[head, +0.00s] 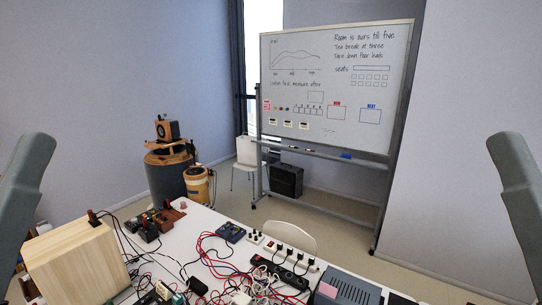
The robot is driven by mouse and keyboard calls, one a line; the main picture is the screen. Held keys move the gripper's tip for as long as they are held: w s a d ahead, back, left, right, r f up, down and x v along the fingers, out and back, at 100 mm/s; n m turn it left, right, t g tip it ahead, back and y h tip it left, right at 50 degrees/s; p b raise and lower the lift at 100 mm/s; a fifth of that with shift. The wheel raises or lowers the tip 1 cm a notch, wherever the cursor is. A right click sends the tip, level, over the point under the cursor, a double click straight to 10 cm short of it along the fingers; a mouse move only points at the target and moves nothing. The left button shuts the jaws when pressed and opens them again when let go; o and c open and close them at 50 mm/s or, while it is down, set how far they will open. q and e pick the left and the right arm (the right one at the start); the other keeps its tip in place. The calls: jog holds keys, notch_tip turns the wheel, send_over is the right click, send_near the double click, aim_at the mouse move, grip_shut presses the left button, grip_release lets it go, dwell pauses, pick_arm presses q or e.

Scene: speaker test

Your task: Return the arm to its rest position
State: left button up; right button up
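My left arm shows as a grey link at the left edge of the head view, slanting down and out of the picture. My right arm shows as a matching grey link at the right edge, also leaving the picture. Neither gripper can be seen, so their fingers and anything in them are hidden. Both visible links stand apart from the things on the white table (190,224).
The table holds a wooden box (75,262), tangled red and black cables, a black power strip (278,276) and a grey device (345,291). Behind stand a whiteboard (335,85), a white chair (248,152) and drum-like cabinets (166,178). Air above the table is clear.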

pick_arm(q)
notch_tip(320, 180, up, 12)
jog(key=p, duration=0.8)
jog(key=shift+p, duration=0.35)
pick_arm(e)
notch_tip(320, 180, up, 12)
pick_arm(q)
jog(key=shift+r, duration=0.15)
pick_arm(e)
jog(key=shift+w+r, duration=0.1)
